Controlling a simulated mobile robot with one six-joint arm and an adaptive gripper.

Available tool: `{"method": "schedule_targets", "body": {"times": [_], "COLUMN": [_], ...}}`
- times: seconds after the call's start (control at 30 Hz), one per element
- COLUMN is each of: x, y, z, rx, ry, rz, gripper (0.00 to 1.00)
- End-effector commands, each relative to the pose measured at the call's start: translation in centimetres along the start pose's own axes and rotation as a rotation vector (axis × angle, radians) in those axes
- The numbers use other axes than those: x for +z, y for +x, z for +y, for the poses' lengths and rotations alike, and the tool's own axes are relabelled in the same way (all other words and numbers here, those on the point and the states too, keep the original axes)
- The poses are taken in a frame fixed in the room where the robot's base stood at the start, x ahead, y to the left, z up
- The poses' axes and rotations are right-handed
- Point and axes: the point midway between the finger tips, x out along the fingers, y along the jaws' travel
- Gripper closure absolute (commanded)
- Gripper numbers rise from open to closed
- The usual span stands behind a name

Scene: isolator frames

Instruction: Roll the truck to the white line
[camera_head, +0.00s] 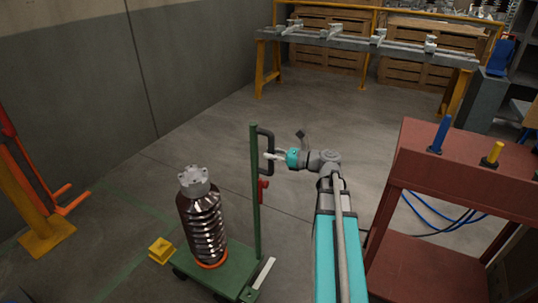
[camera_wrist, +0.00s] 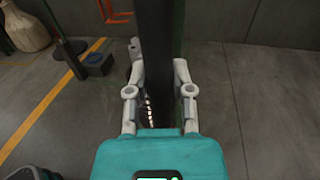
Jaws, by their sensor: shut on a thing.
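The truck is a low green platform (camera_head: 222,268) with a tall green post (camera_head: 256,195) and a black handle (camera_head: 267,152) on the post's side. A brown ribbed isolator (camera_head: 203,222) with a grey metal cap stands upright on the platform. My gripper (camera_head: 268,155) is at the handle, near the top of the post. In the wrist view my gripper (camera_wrist: 160,80) has its two pale fingers on either side of the dark upright handle bar (camera_wrist: 155,60), shut on it.
A yellow block (camera_head: 161,250) sits on the floor left of the truck. A red bench (camera_head: 455,165) stands close on the right, with blue hoses beside it. An orange stand (camera_head: 35,190) is at the left. Open floor lies behind the post, before the rack (camera_head: 370,46).

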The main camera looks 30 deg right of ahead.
Motion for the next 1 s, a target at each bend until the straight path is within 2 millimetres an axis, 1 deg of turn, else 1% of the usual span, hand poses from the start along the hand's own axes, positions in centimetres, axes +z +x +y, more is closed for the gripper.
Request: {"method": "schedule_targets", "body": {"times": [0.03,0.07,0.1,0.23,0.73,0.87,1.0], "x": [0.1,0.1,0.1,0.1,0.0,0.0,0.0], "y": [0.1,0.1,0.1,0.2,-0.1,-0.7,-1.9], "z": [0.0,0.0,0.0,0.0,0.1,0.1,0.1], "rx": [0.0,0.001,0.001,0.003,0.003,0.002,0.002], "ry": [0.001,0.001,0.001,0.001,0.0,0.0,0.0], "rz": [-0.003,-0.003,-0.003,-0.002,-0.001,-0.001,-0.001], "gripper": [1.0,0.66,0.59,0.35,0.35,0.35,0.35]}}
